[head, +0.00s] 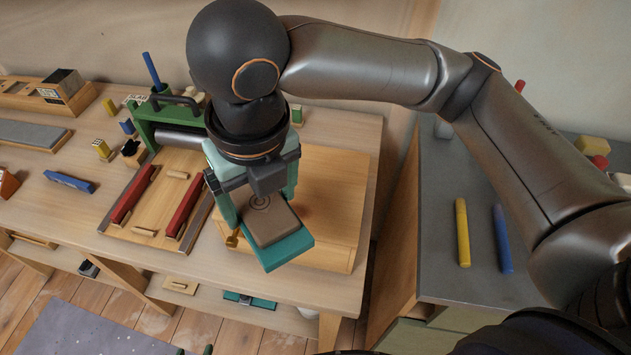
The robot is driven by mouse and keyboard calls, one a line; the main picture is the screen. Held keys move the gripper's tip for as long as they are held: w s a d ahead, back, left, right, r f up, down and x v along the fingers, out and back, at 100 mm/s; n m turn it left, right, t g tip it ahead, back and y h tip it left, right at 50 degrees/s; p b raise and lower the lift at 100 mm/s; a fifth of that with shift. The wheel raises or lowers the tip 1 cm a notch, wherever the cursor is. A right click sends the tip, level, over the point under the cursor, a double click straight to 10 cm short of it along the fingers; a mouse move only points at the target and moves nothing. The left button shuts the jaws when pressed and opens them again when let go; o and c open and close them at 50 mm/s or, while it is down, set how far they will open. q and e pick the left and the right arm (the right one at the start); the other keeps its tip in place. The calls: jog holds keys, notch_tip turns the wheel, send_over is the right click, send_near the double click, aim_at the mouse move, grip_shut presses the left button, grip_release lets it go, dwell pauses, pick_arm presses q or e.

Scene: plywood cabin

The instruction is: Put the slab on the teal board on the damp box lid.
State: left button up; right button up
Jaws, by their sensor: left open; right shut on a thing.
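My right gripper (259,192), its arm coming in from the right, points down over the wooden damp box (335,200) and is shut on the teal board (287,251). The brown slab (272,222), with a ring mark stamped in it, lies flat on that board, partly hidden by the gripper. The board overlaps the front left part of the damp box lid (330,235); I cannot tell whether it touches the lid or is just above it.
A green-framed slab roller (165,118) with two red rails (183,207) stands left of the damp box. A blue block (69,181) and small tools lie further left. A grey side table (445,195) holds a yellow stick (462,232) and a blue stick (502,240).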

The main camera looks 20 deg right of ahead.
jog(key=w+d+f, duration=0.3)
jog(key=w+d, duration=0.1)
jog(key=w+d+f, duration=0.4)
jog(key=shift+d, duration=0.1)
jog(key=shift+w+d+f, duration=0.25)
jog(key=shift+d+f, duration=0.05)
jog(key=shift+f, duration=0.25)
jog(key=f, duration=0.3)
jog(key=w+d+f, duration=0.1)
jog(key=shift+f, duration=0.35)
jog(key=shift+f, duration=0.1)
jog(key=o, duration=1.5)
